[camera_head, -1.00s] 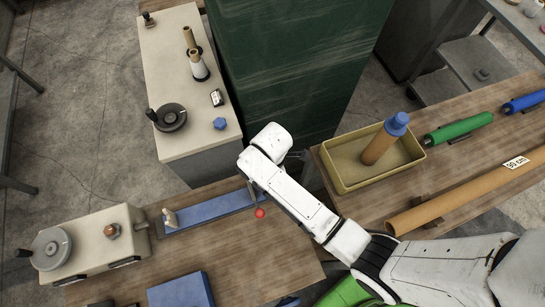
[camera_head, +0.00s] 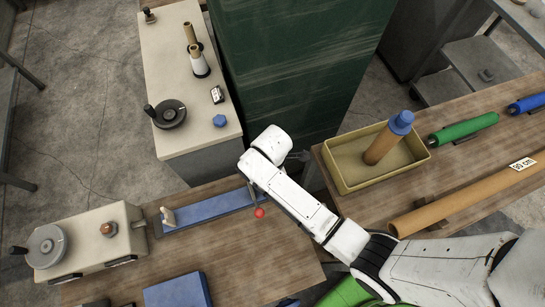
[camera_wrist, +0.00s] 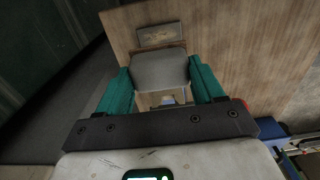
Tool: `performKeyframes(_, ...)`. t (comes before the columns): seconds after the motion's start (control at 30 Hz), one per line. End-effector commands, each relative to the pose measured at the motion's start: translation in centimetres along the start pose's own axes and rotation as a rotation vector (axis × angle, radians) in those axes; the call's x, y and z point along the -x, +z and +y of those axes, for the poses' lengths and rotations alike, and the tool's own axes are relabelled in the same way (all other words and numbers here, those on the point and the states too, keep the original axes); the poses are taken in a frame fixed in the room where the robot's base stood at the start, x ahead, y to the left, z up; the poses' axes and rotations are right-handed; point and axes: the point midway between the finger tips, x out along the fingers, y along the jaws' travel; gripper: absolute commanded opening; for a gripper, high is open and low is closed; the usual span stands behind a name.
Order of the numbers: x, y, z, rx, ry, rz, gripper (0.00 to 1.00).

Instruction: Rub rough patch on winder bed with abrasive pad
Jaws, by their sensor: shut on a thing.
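My gripper (camera_wrist: 160,78) has teal fingers closed on the sides of a grey block (camera_wrist: 160,68), which looks like the abrasive pad. Beyond the block in the wrist view, a small grey rectangle with a mottled, lighter middle (camera_wrist: 160,34) lies on a brown surface (camera_wrist: 225,35). It may be the rough patch, but I cannot tell for certain. The block appears just short of it in the picture; contact cannot be judged. In the head view, my white arm hides the fingers and pad. A blue strip (camera_head: 212,208) lies on the wooden bench, left of my arm.
A red ball knob (camera_head: 259,213) is close beside my arm. A dark green cabinet (camera_head: 290,70) stands behind it. A yellow tray (camera_head: 345,180) holding a blue-capped brown cylinder (camera_head: 383,147) is to the right. A grey handwheel machine (camera_head: 90,245) stands at left.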

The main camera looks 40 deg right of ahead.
Motion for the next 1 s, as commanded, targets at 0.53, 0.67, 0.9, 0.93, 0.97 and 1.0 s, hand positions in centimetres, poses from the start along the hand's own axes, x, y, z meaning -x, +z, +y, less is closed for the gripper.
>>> performKeyframes(0.53,-1.0,0.0,0.0,0.000,0.000,0.000,0.38)
performKeyframes(0.67,-1.4,0.0,0.0,0.000,0.000,0.000,0.38)
performKeyframes(0.9,-3.3,0.0,0.0,0.000,0.000,0.000,0.38)
performKeyframes(0.93,-3.6,0.0,0.0,0.000,0.000,0.000,0.38)
performKeyframes(0.97,-4.0,0.0,0.0,0.000,0.000,0.000,0.38)
performKeyframes(1.0,-4.4,0.0,0.0,0.000,0.000,0.000,0.38)
